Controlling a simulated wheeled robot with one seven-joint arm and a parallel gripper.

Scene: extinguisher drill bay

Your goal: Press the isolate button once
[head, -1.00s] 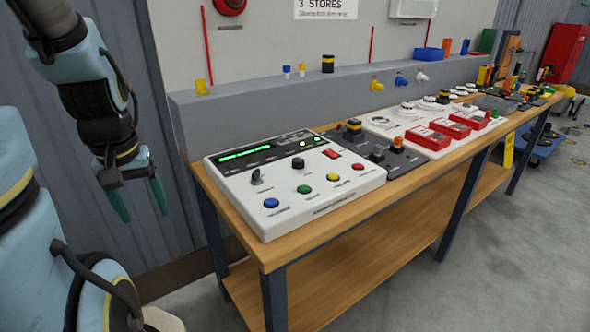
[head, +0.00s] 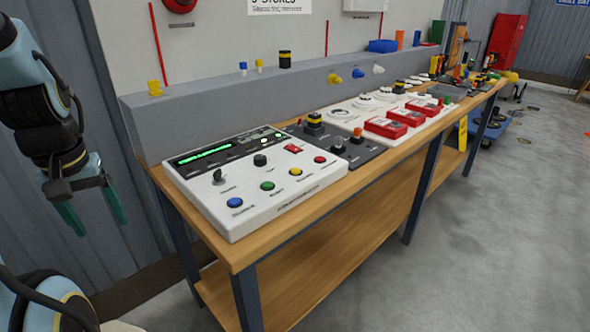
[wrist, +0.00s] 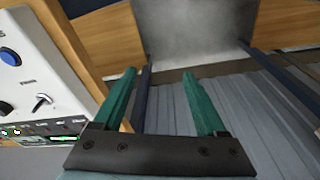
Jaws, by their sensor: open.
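A white control panel (head: 283,198) with a lit green display lies on the near end of the bench. Its front row has blue (head: 235,202), green (head: 267,185), yellow (head: 295,171) and red (head: 320,160) round buttons. Their labels are too small to read, so I cannot tell which is isolate. A black knob, a toggle and a red rocker sit behind them. My gripper (head: 93,212) hangs left of the bench, apart from the panel, its green fingers open and empty. In the wrist view, my gripper (wrist: 160,75) points past the panel (wrist: 40,75), which shows at left.
A dark box (head: 335,148) with knobs and red-topped units (head: 386,127) stand beyond the panel on the wooden bench (head: 310,205). A grey ledge (head: 215,105) runs behind. The floor (head: 480,220) in front is clear.

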